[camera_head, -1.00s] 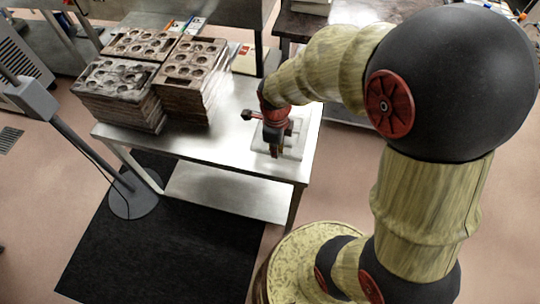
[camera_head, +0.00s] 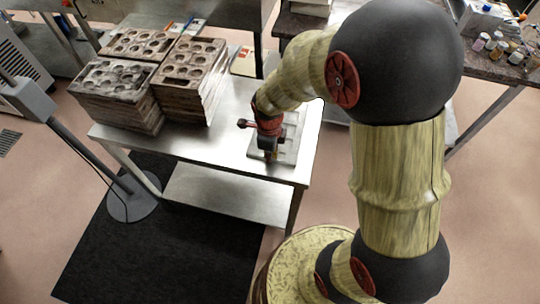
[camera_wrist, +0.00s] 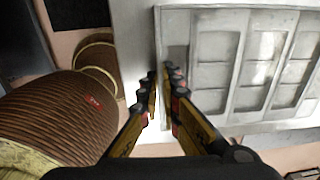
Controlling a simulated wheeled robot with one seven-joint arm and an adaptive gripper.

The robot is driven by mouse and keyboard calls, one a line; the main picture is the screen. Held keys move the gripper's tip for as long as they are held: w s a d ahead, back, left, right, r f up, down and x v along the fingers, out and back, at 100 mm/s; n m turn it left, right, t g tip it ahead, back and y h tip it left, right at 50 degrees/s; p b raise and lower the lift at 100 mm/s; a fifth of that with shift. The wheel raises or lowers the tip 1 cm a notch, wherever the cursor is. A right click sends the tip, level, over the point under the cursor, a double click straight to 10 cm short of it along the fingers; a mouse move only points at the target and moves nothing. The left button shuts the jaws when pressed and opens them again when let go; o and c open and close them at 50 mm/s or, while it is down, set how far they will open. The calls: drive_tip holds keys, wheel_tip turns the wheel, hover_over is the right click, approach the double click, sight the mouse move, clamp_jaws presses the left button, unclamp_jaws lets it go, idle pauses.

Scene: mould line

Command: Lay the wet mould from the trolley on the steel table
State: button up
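A pale grey mould with rectangular recesses (camera_wrist: 225,60) fills the right of the wrist view. In the head view the mould (camera_head: 287,150) is at the right end of the steel table (camera_head: 228,150), flat, partly hidden by my gripper. Whether it touches the top or hovers just above is hard to tell. My gripper (camera_head: 268,152) points down at the mould's left side. In the wrist view my gripper's fingertips (camera_wrist: 161,80) sit on either side of the mould's left rim, close together, and appear shut on it. No separate trolley can be made out.
Stacks of brown moulds (camera_head: 190,90) with round hollows stand on the table's left part. A grey post (camera_head: 80,140) on a round foot stands at front left by a black mat (camera_head: 150,250). A bench (camera_head: 490,70) with jars is at back right.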

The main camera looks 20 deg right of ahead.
drive_tip(key=o, duration=0.4)
drive_tip(key=shift+o, duration=0.2)
wheel_tip(320, 180, up, 13)
drive_tip(key=p, duration=0.3)
drive_tip(key=s+r+n+t, duration=0.5)
drive_tip(key=s+r+n, duration=0.9)
drive_tip(key=n, duration=1.1)
wheel_tip(320, 180, up, 2)
drive_tip(key=shift+r, duration=0.25)
